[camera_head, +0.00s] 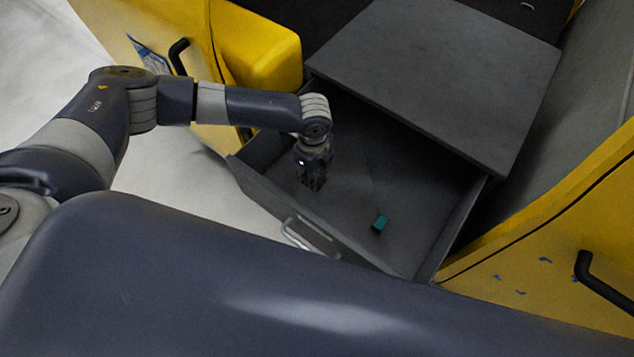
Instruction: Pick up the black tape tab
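No black tape tab can be made out in the head view. A small teal block (380,223) lies on the floor of the open grey drawer (400,190), near its front right. My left gripper (313,181) points down into the drawer at its left part, to the left of the teal block and apart from it. Its fingers are dark and small against the dark drawer, so I cannot tell whether they are open or shut, or whether anything is between them. My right gripper is not in view.
The drawer's front wall with a metal handle (296,236) faces me. A grey cabinet top (440,70) overhangs the drawer's back. Yellow panels with black handles stand at left (180,56) and right (598,282). Pale floor (165,190) shows at left.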

